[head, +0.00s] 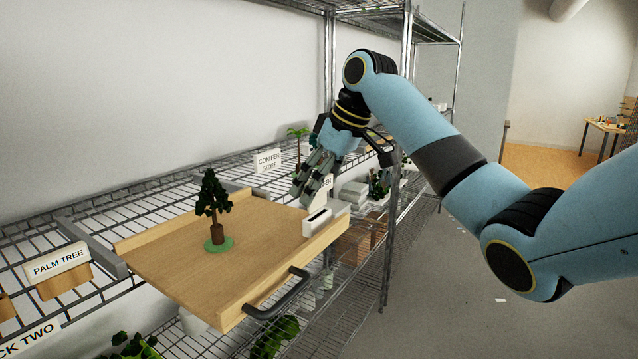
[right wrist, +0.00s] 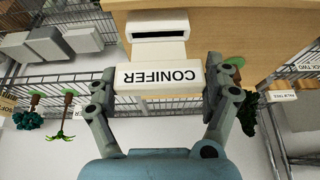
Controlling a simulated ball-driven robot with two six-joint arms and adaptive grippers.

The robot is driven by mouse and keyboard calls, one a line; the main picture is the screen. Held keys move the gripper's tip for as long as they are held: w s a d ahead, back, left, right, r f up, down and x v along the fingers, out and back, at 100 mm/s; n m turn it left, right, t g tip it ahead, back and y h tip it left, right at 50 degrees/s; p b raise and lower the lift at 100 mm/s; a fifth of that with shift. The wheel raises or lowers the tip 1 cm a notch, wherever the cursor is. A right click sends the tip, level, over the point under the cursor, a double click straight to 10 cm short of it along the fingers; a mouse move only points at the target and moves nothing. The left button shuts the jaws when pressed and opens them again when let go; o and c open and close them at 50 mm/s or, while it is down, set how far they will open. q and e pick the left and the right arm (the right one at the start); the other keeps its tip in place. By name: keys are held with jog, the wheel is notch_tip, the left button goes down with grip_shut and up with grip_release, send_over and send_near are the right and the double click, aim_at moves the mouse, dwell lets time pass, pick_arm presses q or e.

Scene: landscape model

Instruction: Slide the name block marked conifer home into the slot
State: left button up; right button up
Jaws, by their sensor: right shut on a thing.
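The white name block reads CONIFER, upside down in the right wrist view (right wrist: 162,77). My right gripper (head: 313,182) is shut on it, with one finger at each end of the block in the right wrist view. In the head view the fingers hide most of the block (head: 326,184). The white slot holder (head: 318,222) stands at the tray's right corner, its dark slot opening facing up; it also shows in the right wrist view (right wrist: 158,50). The block is over the holder, out of the slot opening; whether they touch I cannot tell. My left gripper is not in view.
A model tree (head: 213,206) on a green base stands on the wooden tray (head: 170,255), which has a dark handle (head: 278,296). Wire shelving (head: 180,185) surrounds it. A CONIFER STORE sign (head: 268,160) is behind and a PALM TREE sign (head: 60,262) is left.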

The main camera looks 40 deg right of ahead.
aim_at(319, 204)
jog(key=shift+f+b, duration=0.3)
jog(key=shift+f, duration=1.75)
jog(key=o, duration=0.9)
jog(key=v, duration=1.2)
